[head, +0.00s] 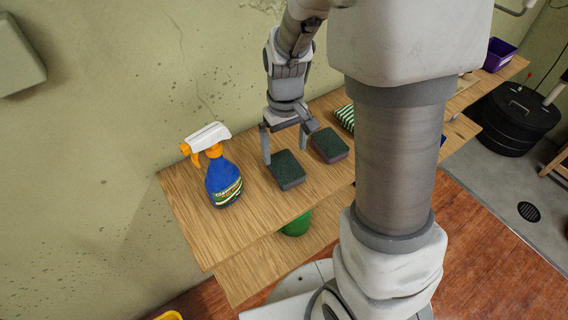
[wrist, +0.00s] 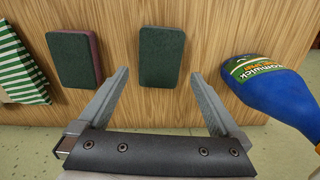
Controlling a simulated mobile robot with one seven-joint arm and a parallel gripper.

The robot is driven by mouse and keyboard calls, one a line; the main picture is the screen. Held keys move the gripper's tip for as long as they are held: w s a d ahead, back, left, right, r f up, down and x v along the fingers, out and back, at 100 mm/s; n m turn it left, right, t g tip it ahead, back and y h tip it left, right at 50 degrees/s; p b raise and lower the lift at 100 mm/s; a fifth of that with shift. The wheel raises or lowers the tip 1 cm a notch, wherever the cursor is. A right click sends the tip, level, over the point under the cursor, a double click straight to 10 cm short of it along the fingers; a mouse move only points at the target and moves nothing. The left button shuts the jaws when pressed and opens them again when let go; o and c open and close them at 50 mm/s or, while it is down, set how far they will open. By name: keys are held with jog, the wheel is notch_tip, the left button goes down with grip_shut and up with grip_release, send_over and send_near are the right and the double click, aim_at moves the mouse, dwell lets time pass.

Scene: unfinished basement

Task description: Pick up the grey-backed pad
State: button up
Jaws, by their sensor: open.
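The grey-backed pad (head: 287,170) lies flat on the wooden table, dark green face up with a grey side showing. In the wrist view the same pad (wrist: 165,57) lies just beyond and between the two fingertips. My gripper (head: 289,145) is open and empty above the table by this pad. The wrist view shows its fingers (wrist: 159,76) spread wider than the pad. I cannot tell the exact height of the fingertips above it.
A purple-backed pad (head: 331,146) lies to the right in the head view. A blue spray bottle (head: 223,184) stands on the left. A green-striped item (head: 345,118) lies farther along the wooden table (head: 250,229). A green object (head: 297,224) is below the tabletop.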

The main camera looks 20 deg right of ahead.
aim_at(285, 165)
jog(key=f, duration=0.5)
jog(key=shift+s+b, duration=0.2)
jog(key=shift+b, duration=0.2)
jog(key=c, duration=1.1)
jog(key=shift+c, duration=0.3)
jog(key=shift+r, duration=0.1)
jog(key=shift+r, duration=0.4)
jog(key=r, duration=0.2)
jog(key=r+p, duration=0.1)
jog(key=r, duration=0.1)
jog(key=shift+d, duration=0.35)
jog(key=s+d+r, duration=0.2)
jog(key=d+r, duration=0.4)
jog(key=d, duration=0.4)
jog(key=shift+s+d, duration=0.25)
jog(key=shift+d, duration=0.15)
